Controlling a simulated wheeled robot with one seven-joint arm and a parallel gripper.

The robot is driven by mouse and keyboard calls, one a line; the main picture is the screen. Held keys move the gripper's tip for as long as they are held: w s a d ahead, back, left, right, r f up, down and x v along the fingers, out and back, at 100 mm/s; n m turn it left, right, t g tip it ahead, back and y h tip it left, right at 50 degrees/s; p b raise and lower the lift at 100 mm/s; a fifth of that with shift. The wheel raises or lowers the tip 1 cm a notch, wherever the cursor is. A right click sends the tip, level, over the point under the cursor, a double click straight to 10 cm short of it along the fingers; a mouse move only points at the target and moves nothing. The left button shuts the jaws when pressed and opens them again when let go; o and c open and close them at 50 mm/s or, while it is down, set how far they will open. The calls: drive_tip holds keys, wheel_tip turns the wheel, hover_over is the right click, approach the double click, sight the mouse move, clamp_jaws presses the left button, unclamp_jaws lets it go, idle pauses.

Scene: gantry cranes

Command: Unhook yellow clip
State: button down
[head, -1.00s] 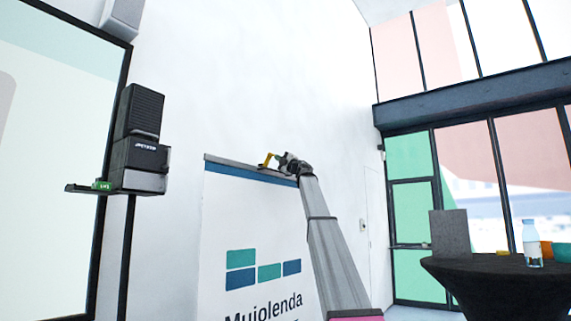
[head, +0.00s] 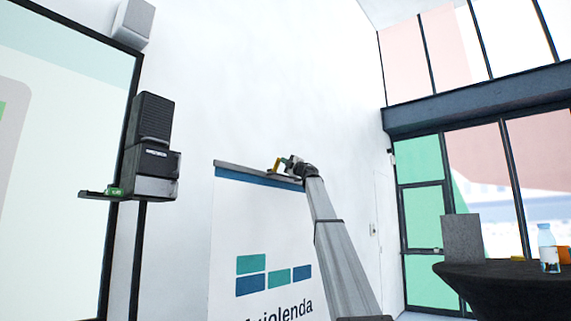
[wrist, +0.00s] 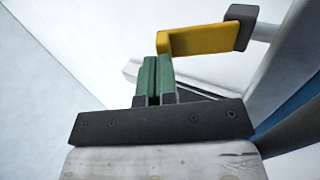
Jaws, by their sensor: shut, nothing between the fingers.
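The yellow clip (wrist: 208,40) is a bent yellow bar in the wrist view, with one end at a dark block and the other reaching down by my fingertips. It also shows small in the head view (head: 277,166), at the top bar of the Mujolenda banner. My gripper (wrist: 158,62) has green fingers pressed together with nothing between them.
A black device on a pole (head: 150,150) stands to the left. A dark round table (head: 500,272) at right holds a bottle (head: 548,248) and a grey box (head: 461,239).

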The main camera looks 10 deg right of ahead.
drive_tip(key=shift+w+a+r, duration=0.55)
drive_tip(key=shift+r, duration=0.25)
drive_tip(key=shift+w+a+r, duration=0.5)
drive_tip(key=shift+r, duration=0.3)
